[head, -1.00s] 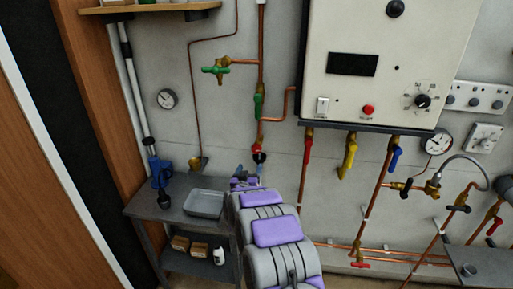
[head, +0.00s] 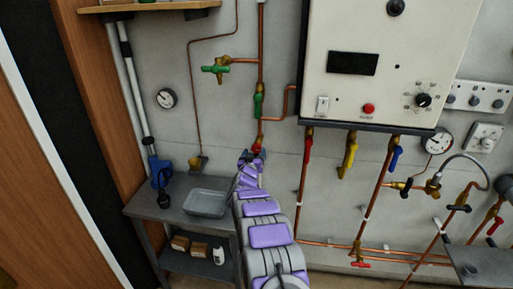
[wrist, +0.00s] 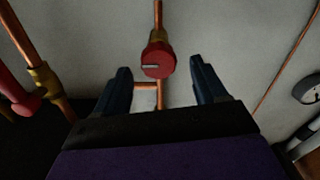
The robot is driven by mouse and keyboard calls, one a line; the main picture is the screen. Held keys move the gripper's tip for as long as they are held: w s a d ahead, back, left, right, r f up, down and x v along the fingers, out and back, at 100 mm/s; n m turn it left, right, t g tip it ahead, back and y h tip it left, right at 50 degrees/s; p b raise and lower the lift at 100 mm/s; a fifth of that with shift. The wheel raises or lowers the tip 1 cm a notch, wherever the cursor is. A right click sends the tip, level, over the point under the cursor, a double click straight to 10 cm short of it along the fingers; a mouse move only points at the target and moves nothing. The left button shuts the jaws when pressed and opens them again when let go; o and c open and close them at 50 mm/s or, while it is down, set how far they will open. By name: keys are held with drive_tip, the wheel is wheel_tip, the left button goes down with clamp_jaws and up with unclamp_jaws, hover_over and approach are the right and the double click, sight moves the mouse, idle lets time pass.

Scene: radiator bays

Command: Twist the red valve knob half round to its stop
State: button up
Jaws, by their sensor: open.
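The red valve knob (head: 257,148) sits on a vertical copper pipe on the wall, and my gripper partly hides it in the head view. In the wrist view the knob (wrist: 158,62) is round, with a pale, nearly level mark on its face. My gripper (wrist: 160,66) is open and empty, its two dark fingers left and right of the knob. In the head view my gripper (head: 251,158) is just below the knob.
A red lever (head: 307,146) hangs on a pipe to the right, under the white boiler (head: 385,65). A green valve (head: 258,104) is above on the same pipe. A side table (head: 150,208) with a grey tray (head: 206,203) stands at lower left.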

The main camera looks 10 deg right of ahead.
sight(255, 149)
drive_tip(key=shift+x, duration=2.45)
drive_tip(key=shift+w+d, duration=0.2)
drive_tip(key=shift+w, duration=0.35)
drive_tip(key=shift+a, duration=0.1)
drive_tip(key=shift+c, duration=0.3)
drive_tip(key=c, duration=1)
